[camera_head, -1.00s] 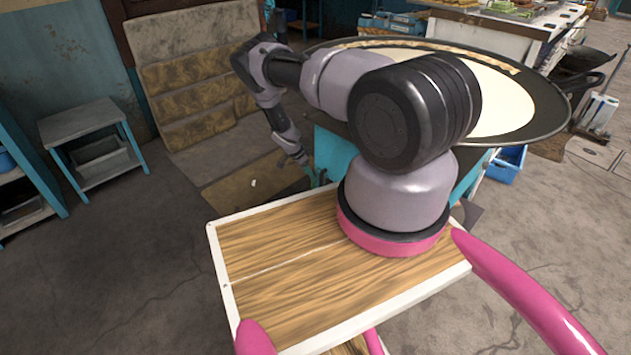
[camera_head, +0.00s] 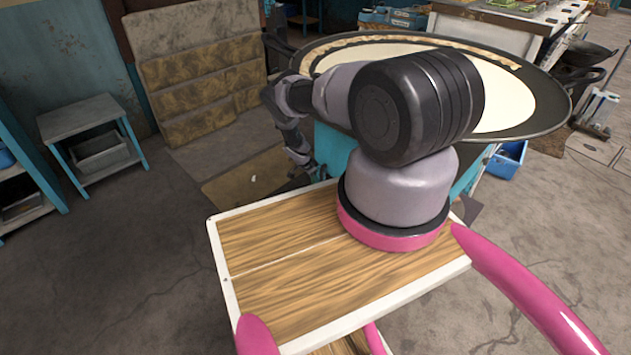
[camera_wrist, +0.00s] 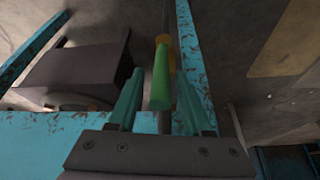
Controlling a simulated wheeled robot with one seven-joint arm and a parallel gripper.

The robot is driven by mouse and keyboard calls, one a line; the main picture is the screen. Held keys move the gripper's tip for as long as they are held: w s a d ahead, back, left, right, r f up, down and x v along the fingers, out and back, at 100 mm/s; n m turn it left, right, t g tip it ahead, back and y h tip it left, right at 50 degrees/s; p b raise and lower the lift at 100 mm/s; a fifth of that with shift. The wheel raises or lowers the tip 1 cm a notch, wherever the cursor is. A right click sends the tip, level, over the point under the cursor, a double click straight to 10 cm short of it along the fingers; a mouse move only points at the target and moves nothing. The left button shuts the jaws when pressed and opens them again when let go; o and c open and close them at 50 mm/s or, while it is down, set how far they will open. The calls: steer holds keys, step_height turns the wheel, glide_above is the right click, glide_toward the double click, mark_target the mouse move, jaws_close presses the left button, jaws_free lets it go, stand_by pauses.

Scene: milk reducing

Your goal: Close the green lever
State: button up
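The green lever (camera_wrist: 160,78) shows in the wrist view, just above and between the fingers. It is a green handle lying along a thin pipe, with a yellow-orange part (camera_wrist: 164,42) at its far end. My gripper (camera_wrist: 162,88) is open, with one teal finger on each side of the lever and a visible gap on both sides. I cannot tell whether a finger touches it. In the head view the lever is hidden behind my arm and the cart's side.
A teal, worn frame (camera_wrist: 60,128) runs close around the gripper, with a dark box (camera_wrist: 85,70) at left. In the head view, a large round pan (camera_head: 530,125) with pale contents stands beside my arm. A small grey table (camera_head: 80,118) is at left, with open floor between.

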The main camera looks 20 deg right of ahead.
jaws_close()
stand_by(1.2)
